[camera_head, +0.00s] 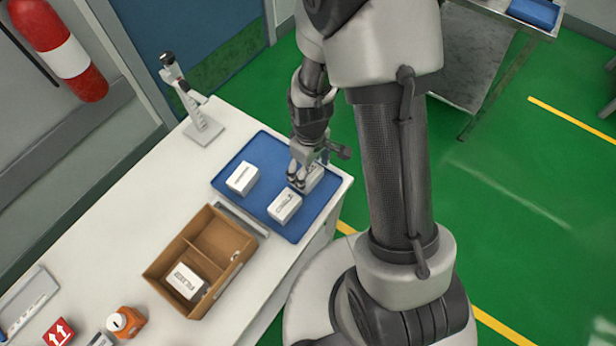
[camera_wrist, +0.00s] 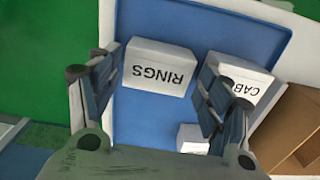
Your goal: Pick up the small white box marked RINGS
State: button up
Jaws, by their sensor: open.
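The small white box marked RINGS (camera_wrist: 160,68) lies on the blue tray, its lettering upside down in the wrist view. My gripper (camera_wrist: 157,78) is open, with one finger to the left of the box and one to the right in that view. I cannot tell how high the fingertips are or whether they touch it. In the head view my gripper (camera_head: 300,174) is over the tray's right part, and the RINGS box (camera_head: 313,179) shows partly behind the fingers.
A white box starting CAB (camera_wrist: 245,82) is close beside the right finger; another white box (camera_wrist: 192,139) is partly hidden below. The blue tray (camera_head: 255,148) lies near the table's end. A divided cardboard box (camera_head: 216,240) stands left of it.

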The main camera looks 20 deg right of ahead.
aim_at(309, 174)
notch_tip(309, 174, down, 4)
jog(key=shift+w+f+b, duration=0.15)
jog(key=shift+b, duration=0.65)
jog(key=shift+c, duration=0.2)
jog(key=c, duration=0.7)
jog(key=shift+r, duration=0.2)
